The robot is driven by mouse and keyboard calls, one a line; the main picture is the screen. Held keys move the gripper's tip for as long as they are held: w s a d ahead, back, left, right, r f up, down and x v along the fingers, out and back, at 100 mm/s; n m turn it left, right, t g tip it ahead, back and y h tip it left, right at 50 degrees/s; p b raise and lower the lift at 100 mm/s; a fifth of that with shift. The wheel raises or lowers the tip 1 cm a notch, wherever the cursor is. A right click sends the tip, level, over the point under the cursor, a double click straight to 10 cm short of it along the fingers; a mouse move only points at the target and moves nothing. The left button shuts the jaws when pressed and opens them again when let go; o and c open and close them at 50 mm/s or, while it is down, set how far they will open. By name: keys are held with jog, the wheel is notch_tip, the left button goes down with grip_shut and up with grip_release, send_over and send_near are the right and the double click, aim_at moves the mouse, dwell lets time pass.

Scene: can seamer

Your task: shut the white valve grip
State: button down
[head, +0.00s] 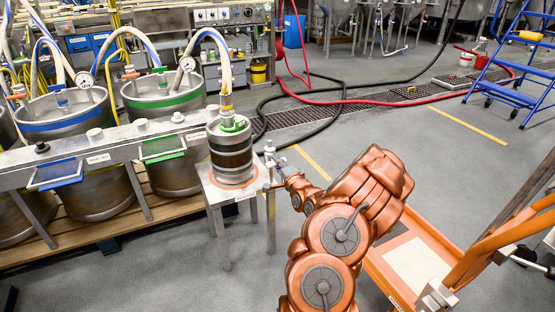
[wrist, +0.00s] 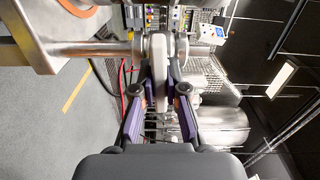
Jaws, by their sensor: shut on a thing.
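The white valve grip (wrist: 158,72) shows in the wrist view as a pale bar between my fingers, close to the metal pipe (wrist: 92,48). The pipe runs sideways from the stand at the upper left. My gripper (wrist: 162,88) has its purple-padded fingers closed on the grip from both sides. In the head view my gripper (head: 281,171) is at the right side of the small metal stand (head: 236,193), by the valve (head: 269,158). The grip is too small there to make out clearly, and my fingers hide part of it in the wrist view.
A small keg (head: 231,152) with a hose stands on the stand. Large kegs (head: 165,101) stand behind a metal rail (head: 105,143) at left. An orange cart (head: 388,277) is at lower right. A black hose (head: 325,128) and red hose (head: 395,103) cross the floor.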

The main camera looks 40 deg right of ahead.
jog(key=shift+m, duration=0.4)
jog(key=c, duration=1.2)
grip_release()
jog(key=shift+s, duration=0.1)
jog(key=v, duration=1.1)
jog(key=shift+s+a, duration=0.15)
jog(key=shift+s, duration=0.2)
